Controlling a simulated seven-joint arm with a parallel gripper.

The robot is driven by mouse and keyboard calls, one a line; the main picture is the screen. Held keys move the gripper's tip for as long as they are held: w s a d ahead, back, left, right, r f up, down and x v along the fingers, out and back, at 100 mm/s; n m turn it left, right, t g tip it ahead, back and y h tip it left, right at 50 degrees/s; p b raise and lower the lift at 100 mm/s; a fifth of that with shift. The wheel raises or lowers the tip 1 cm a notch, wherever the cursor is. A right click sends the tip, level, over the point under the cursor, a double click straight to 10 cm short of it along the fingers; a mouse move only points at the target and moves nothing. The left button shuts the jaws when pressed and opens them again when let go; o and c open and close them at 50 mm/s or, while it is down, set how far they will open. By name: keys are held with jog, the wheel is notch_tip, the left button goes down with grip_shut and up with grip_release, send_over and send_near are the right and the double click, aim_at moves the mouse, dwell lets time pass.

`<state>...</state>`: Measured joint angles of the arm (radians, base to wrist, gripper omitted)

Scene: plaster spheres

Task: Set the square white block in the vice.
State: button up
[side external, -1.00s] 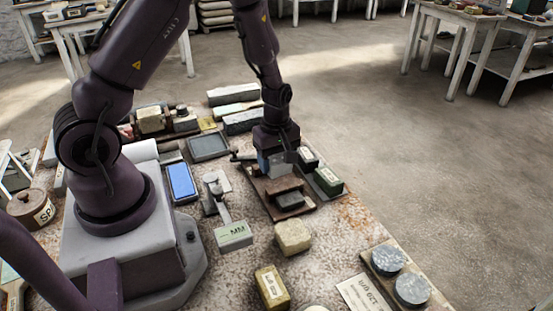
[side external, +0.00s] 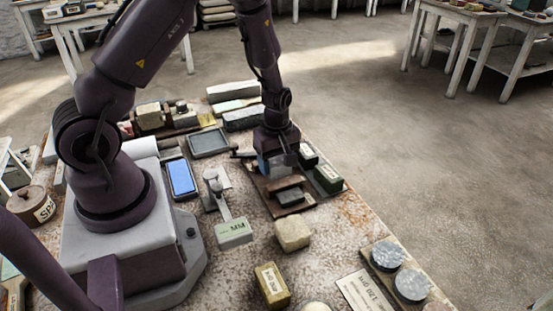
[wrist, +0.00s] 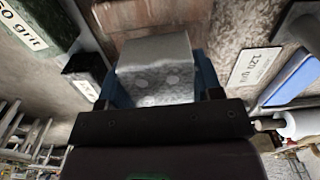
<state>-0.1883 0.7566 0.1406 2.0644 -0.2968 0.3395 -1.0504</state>
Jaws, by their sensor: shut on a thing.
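The square white block (wrist: 156,62) is between the blue fingers of my gripper (wrist: 160,88) in the wrist view, its pale face towards the camera. In the side view my gripper (side external: 277,163) points down over the far part of the vice (side external: 276,208), a brown base with raised bars. The gripper is shut on the block, which is mostly hidden by the fingers there. A brown bar (side external: 285,183) of the vice lies just in front of the gripper. I cannot tell whether the block touches the vice.
Green and dark labelled blocks (side external: 328,178) stand close right of the vice. A grey device marked MM (side external: 234,232) stands to its left. A cream block (side external: 293,233) lies in front. Two grey discs (side external: 411,286) sit at the front right.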

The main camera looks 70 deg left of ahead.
jog(key=shift+f, duration=1.3)
jog(key=o, duration=1.2)
jog(key=shift+f, duration=0.1)
jog(key=shift+r, duration=2.05)
